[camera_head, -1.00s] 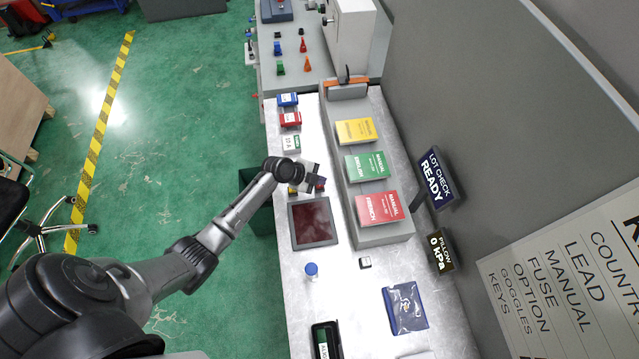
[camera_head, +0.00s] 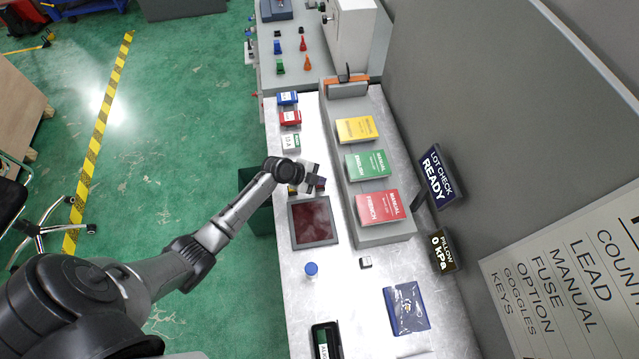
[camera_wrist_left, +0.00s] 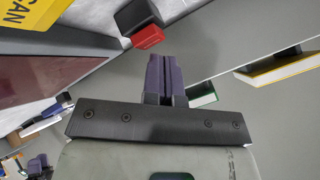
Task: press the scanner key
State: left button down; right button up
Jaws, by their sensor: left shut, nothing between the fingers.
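The scanner is a flat panel with a dark red glass (camera_head: 312,222) on the pale bench; it also shows at the left of the wrist view (camera_wrist_left: 45,75). A yellow label (camera_wrist_left: 25,12) reading "SCAN" lies beyond its edge in the wrist view. A red key (camera_wrist_left: 148,37) on a black block stands beside it. My left gripper (camera_head: 316,181) is over the bench at the scanner's far edge and hides most of the key in the head view. Its purple-grey fingers (camera_wrist_left: 165,75) are shut and empty, just short of the red key in the picture; contact cannot be told.
A grey raised shelf with yellow (camera_head: 355,131), green (camera_head: 367,165) and red (camera_head: 379,207) manuals stands right of the gripper. Several small boxes, including a red one (camera_head: 290,118), lie beyond it. A blue-capped bottle (camera_head: 311,270) and a zip bag (camera_head: 407,308) are nearer.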

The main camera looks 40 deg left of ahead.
pick_arm(q)
jog(key=shift+f+b, duration=0.5)
jog(key=shift+b, duration=0.05)
dwell(0.9)
jog(key=shift+r, duration=0.2)
jog(key=shift+r+p, duration=0.65)
jog(key=shift+r, duration=0.1)
jog(key=shift+r+p, duration=1.85)
jog(key=shift+r, duration=0.7)
